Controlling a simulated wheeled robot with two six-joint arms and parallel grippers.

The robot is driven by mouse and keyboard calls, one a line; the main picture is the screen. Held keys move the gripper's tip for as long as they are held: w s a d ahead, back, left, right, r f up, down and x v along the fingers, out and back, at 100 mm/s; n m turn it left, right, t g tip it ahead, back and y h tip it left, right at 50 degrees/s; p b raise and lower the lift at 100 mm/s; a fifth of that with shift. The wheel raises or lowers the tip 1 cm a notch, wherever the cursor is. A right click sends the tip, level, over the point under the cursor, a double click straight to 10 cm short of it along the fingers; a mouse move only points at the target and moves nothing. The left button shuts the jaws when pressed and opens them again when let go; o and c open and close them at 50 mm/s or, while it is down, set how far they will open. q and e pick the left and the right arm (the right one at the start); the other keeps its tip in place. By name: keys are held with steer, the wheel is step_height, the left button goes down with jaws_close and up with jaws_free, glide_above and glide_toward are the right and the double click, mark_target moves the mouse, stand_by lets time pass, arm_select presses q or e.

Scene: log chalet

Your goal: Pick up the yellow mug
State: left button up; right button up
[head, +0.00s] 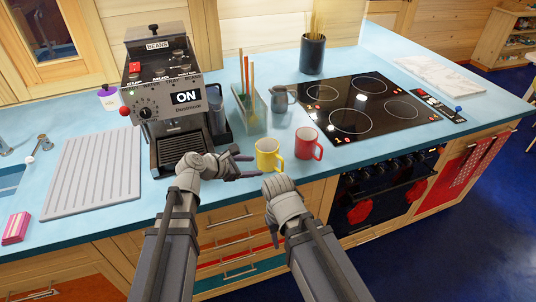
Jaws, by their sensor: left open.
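The yellow mug (268,155) stands upright on the blue counter near its front edge, just left of a red mug (307,144). My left gripper (246,166) is open, with its fingers pointing right toward the yellow mug. The fingertips are close to the mug's left side; I cannot tell whether they touch it. My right gripper (280,186) is in front of the counter edge, just below the yellow mug in the picture. Its fingers are hidden behind its own wrist.
A coffee machine (180,100) stands behind my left gripper, with a ribbed drainboard (95,170) to its left. Behind the mugs are a utensil holder (250,115) and a grey pitcher (281,100). A black cooktop (365,105) lies to the right.

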mark_target(260, 142)
arm_select(q)
steer(key=w+a+r+n+t, duration=0.2)
steer(key=w+a+r+n, duration=0.15)
steer(key=n, duration=0.25)
steer(key=shift+w+r+b+x, duration=0.2)
steer(key=shift+b+x, duration=0.2)
steer(key=shift+x, duration=0.95)
steer(key=shift+w+r+b+x, duration=0.15)
steer(key=shift+b+x, duration=0.25)
steer(key=shift+x, duration=0.95)
steer(key=shift+w+r+b+x, duration=0.1)
steer(key=shift+r+b+x, duration=0.25)
steer(key=shift+x, duration=1)
steer(key=shift+s, duration=0.1)
steer(key=shift+c, duration=0.4)
jaws_close()
steer(key=shift+s+f+m, duration=0.1)
steer(key=shift+s+m, duration=0.05)
steer(key=shift+m, duration=0.15)
